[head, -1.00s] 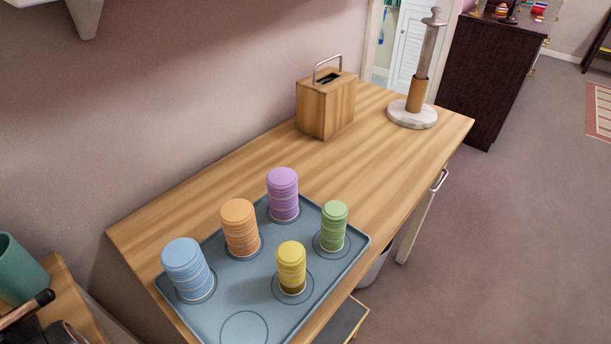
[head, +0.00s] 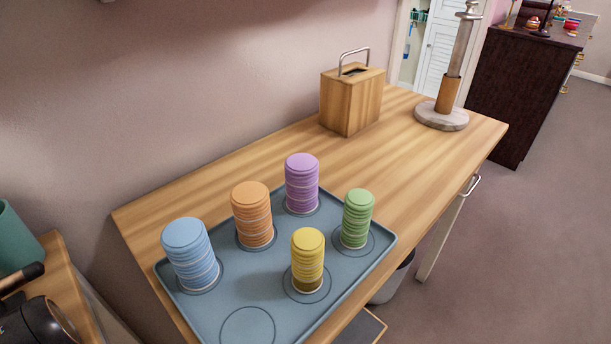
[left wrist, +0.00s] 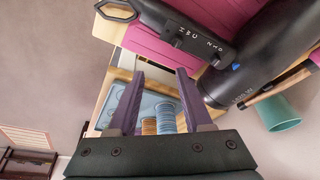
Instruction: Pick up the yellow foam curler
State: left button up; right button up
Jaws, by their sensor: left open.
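The yellow foam curler (head: 307,262) is a short ribbed cylinder. It stands upright on the blue-grey tray (head: 255,285), within a ring mark on the tray's right part. It is apart from the other curlers and nothing covers it in the head view. My left gripper (left wrist: 160,75) shows only in the left wrist view, with its two dark purple fingers apart and nothing between the tips. Beyond the fingers I see part of the tray with the orange curler (left wrist: 149,126) and blue curler (left wrist: 166,115). I cannot make out the yellow curler there. My right gripper is out of view.
Purple (head: 302,184) and green (head: 357,218) curlers also stand on the tray. An empty ring mark is at its front. A wooden box (head: 350,100) and a holder with a round base (head: 442,118) stand further back. The wooden tabletop (head: 390,165) between is clear. A teal cup (head: 16,240) is at left.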

aim_at(307, 243)
jog(key=i+l+u, duration=0.25)
jog(key=u, duration=0.2)
jog(key=i+l+u, duration=0.1)
jog(key=l+u, duration=0.35)
